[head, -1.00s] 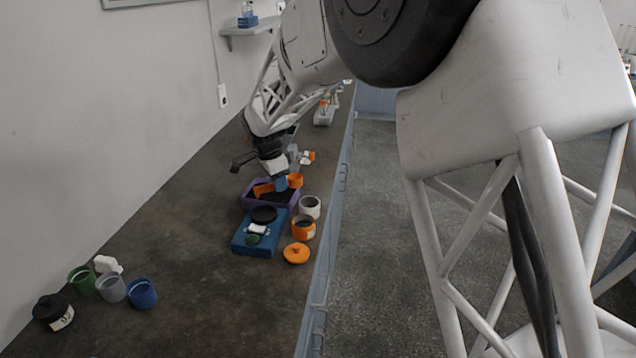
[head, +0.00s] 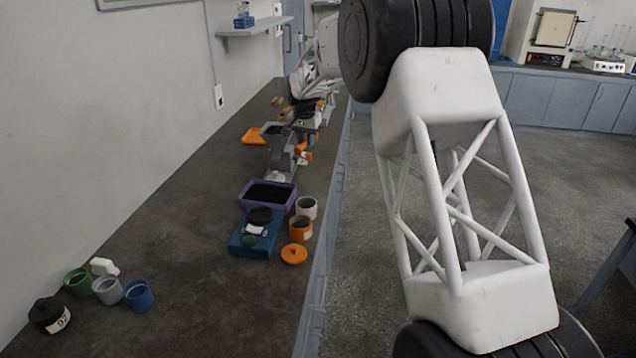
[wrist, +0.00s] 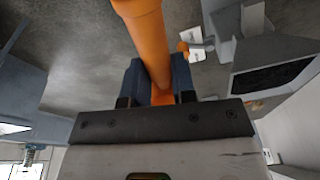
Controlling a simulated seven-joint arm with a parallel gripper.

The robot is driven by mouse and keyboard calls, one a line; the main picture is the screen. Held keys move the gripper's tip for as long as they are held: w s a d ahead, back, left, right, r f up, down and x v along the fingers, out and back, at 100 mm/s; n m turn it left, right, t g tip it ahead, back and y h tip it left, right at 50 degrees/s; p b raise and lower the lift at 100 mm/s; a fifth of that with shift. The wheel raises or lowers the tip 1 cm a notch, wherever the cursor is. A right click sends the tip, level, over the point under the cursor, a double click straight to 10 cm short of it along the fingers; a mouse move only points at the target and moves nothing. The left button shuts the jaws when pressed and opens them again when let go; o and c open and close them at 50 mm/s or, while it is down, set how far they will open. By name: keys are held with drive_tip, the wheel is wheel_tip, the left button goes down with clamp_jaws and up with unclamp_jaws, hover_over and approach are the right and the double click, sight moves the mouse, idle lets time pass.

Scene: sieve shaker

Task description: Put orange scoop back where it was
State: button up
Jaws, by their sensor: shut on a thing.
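My gripper (wrist: 158,80) is shut on the orange scoop (wrist: 146,28), with its dark blue fingers on both sides of the handle in the wrist view. In the head view the scoop (head: 253,136) shows as a flat orange shape at the far part of the bench, left of a grey machine (head: 281,160). It appears raised, but its exact height cannot be told. My gripper's fingers are hard to make out there. The purple tray (head: 243,199) holds dark material and stands nearer, with no scoop in it.
A blue scale (head: 240,248), a white jar (head: 306,207), an orange jar (head: 300,229) and an orange lid (head: 294,255) stand near the tray. Green, grey and blue cups (head: 138,295) and a black jar (head: 50,316) are front left. The bench between wall and tray is clear.

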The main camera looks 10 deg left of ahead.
drive_tip(key=w+d+n, duration=0.2)
drive_tip(key=w+d, duration=0.1)
drive_tip(key=w, duration=0.3)
drive_tip(key=shift+w+r+n+y, duration=0.25)
drive_tip(key=shift+w+n+y, duration=0.05)
drive_tip(key=shift+w, duration=0.05)
drive_tip(key=shift+f, duration=0.1)
hover_over(318, 181)
wheel_tip(318, 181, down, 14)
drive_tip(key=shift+s+r, duration=0.1)
idle(0.3)
drive_tip(key=shift+f, duration=2)
drive_tip(key=shift+f, duration=0.1)
drive_tip(key=o, duration=0.8)
